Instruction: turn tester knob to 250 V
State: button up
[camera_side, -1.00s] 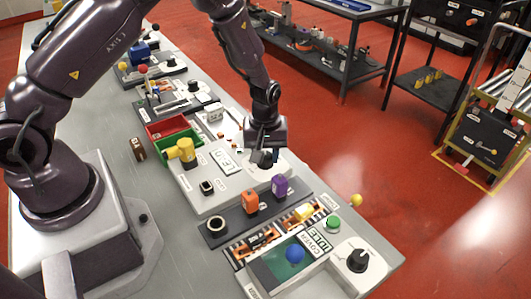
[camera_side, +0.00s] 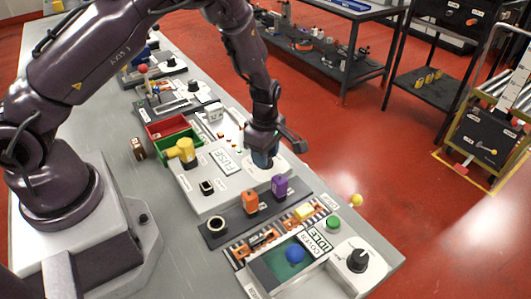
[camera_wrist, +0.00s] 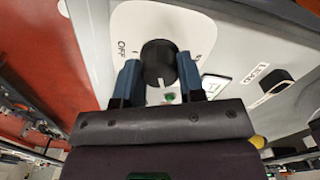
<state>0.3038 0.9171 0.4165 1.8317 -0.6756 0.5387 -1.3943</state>
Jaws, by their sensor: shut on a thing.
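The tester knob (camera_wrist: 158,62) is a black round knob on a white dial plate (camera_wrist: 125,22) with "OFF" printed at its left, in the wrist view. My gripper (camera_wrist: 160,75) has its two blue-grey fingers on either side of the knob and is shut on it. The 250 V mark cannot be made out in either view.
Orange (camera_side: 250,201) and purple (camera_side: 280,186) blocks stand in front of the panel. Another black knob (camera_side: 358,259) is at the bench's near right corner. Open red floor lies to the right.

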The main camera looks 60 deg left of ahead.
jog(key=shift+d+n, duration=0.1)
jog(key=shift+n, duration=0.3)
jog(key=n, duration=0.3)
jog(key=shift+n, duration=0.4)
jog(key=o, duration=0.8)
jog(key=shift+c, duration=0.2)
jog(key=shift+r, duration=1.75)
